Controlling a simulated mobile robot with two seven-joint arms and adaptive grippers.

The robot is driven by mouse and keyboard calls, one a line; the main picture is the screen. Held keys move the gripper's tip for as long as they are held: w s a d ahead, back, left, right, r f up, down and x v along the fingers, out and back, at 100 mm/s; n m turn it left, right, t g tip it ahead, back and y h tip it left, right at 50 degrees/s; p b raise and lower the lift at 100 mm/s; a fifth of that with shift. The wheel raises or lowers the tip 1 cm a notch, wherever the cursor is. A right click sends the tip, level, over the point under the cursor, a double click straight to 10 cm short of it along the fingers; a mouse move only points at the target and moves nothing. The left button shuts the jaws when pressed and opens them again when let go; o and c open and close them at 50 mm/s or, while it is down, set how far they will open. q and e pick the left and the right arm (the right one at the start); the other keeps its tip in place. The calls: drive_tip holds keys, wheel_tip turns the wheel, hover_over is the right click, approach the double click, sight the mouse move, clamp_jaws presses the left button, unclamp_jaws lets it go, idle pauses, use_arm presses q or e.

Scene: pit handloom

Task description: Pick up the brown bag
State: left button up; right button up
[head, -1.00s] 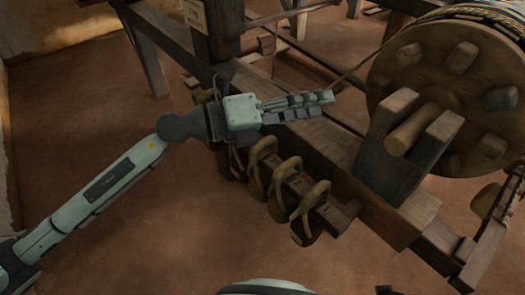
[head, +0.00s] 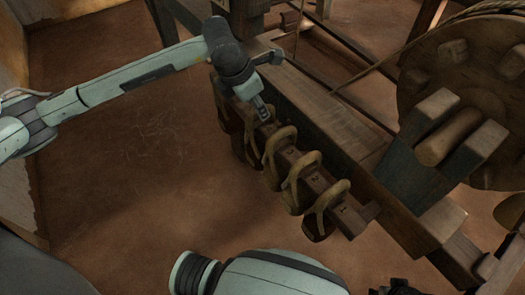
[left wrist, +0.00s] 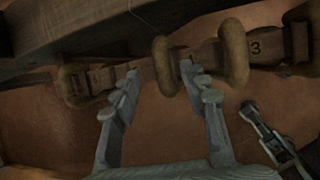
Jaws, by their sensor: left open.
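Several brown bags with tan loop handles hang in a row from a wooden rail with numbers on it. The front bag (head: 320,222) hangs near the rail's end; another bag's handle (head: 276,148) is close to my left gripper (head: 264,112). I cannot tell which bag is meant. In the left wrist view my left gripper (left wrist: 160,78) is open and empty, its fingers pointing at the rail. A tan handle (left wrist: 161,60) is just beyond and between the fingertips, and another handle (left wrist: 235,52) is right of them. A dark jointed part (left wrist: 268,130), apparently my right gripper, shows at lower right.
The rail (head: 360,212) runs beside a thick loom beam (head: 330,125). A large wooden drum (head: 470,90) with its block stands at the right, with a taut cord (head: 375,68) leading to it. The floor (head: 130,190) at left is clear.

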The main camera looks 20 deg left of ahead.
use_arm(q)
drive_tip(key=x, duration=0.1)
drive_tip(key=b+x, duration=0.1)
drive_tip(key=x, duration=0.2)
drive_tip(key=shift+w+d, duration=0.1)
drive_tip(key=shift+d, duration=0.2)
drive_tip(key=shift+w, duration=0.1)
use_arm(e)
drive_tip(key=r, duration=0.1)
drive_tip(key=w+r, duration=0.1)
drive_tip(key=r, duration=0.1)
drive_tip(key=shift+r, duration=0.3)
use_arm(q)
drive_tip(key=shift+c, duration=0.5)
clamp_jaws()
drive_tip(key=shift+r, duration=0.1)
